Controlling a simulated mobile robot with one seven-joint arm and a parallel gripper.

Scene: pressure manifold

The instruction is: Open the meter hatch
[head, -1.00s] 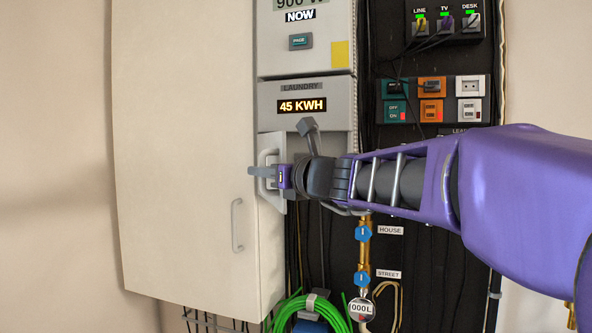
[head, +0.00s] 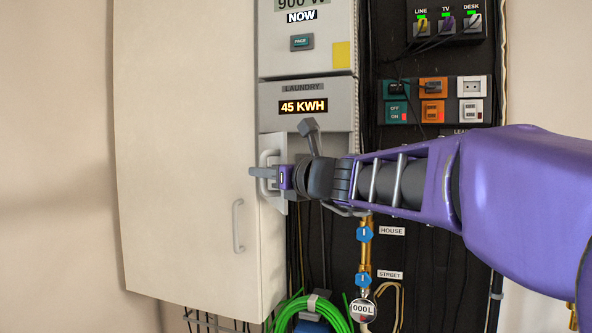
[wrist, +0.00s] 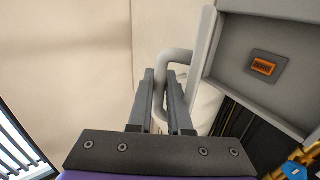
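The meter hatch (head: 284,138) is a small grey panel under the LAUNDRY meter display, with a light grey loop handle (head: 264,157) at its left side. Its lower edge looks slanted, but my arm hides much of it, so how far it stands open is unclear. My gripper (head: 262,172) is at the handle from the right. In the wrist view the two dark fingers (wrist: 162,95) stand on either side of the handle bar (wrist: 160,92) and appear closed on it. The handle's upper end joins a grey panel edge (wrist: 206,60).
A large cream cabinet door (head: 185,120) with its own handle (head: 238,225) fills the left. Sockets and switches (head: 433,100) are to the right. Blue valves (head: 364,234) on a brass pipe and a coiled green hose (head: 320,305) are below my arm.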

